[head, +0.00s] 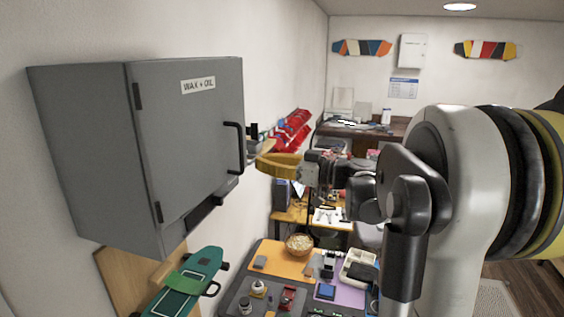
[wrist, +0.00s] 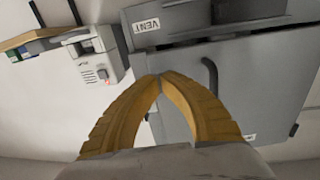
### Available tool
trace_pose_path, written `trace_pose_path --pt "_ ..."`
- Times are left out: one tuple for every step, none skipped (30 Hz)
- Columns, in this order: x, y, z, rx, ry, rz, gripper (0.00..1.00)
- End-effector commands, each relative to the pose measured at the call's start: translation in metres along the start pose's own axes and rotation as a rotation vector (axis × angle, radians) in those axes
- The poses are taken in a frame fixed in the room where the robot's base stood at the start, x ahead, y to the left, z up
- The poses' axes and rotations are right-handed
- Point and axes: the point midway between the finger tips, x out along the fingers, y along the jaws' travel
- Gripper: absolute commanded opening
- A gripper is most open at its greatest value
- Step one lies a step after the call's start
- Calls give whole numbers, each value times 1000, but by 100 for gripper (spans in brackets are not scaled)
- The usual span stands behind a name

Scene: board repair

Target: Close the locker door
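The grey locker (head: 90,150) hangs on the left wall. Its door (head: 190,130) carries a "WAX + OIL" label, hinges on its left edge and a black bar handle (head: 236,148) on its right. The door looks flush with the body or nearly so; a small gap cannot be ruled out. In the wrist view the door (wrist: 240,100) and handle (wrist: 210,75) appear inverted. My gripper (head: 262,165), with yellow curved fingers, is just right of the handle in the head view. Its fingertips (wrist: 160,76) meet, with nothing visible between them, apart from the handle.
A grey unit marked "VENT" (wrist: 190,18) sits by the locker. A green skateboard (head: 185,285) is below it. A workbench with an orange mat (head: 275,255) and a bowl (head: 299,243) stands below. Red bins (head: 290,130) line the wall beyond.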

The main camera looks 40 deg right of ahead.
Motion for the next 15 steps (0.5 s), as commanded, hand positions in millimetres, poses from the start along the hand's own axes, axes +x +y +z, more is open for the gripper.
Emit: trace_pose_path --pt "9 0 -2 0 0 -2 0" --pt "14 -1 -2 0 0 -3 0" --pt "20 0 -2 0 0 -2 0" --pt "23 0 -1 0 0 -1 0" --pt "26 0 -1 0 0 -1 0" --pt "30 0 -1 0 0 -2 0" --pt "33 0 -1 0 0 -1 0" --pt "34 0 -1 0 0 -1 0" --pt "36 0 0 0 0 0 0" --pt "37 0 0 0 0 1 0" --pt "38 0 0 0 0 1 0" --pt "38 0 0 0 -1 1 0" --pt "39 0 0 0 -1 1 0" --pt "39 0 0 0 -1 1 0" --pt "39 0 0 0 -1 1 0"
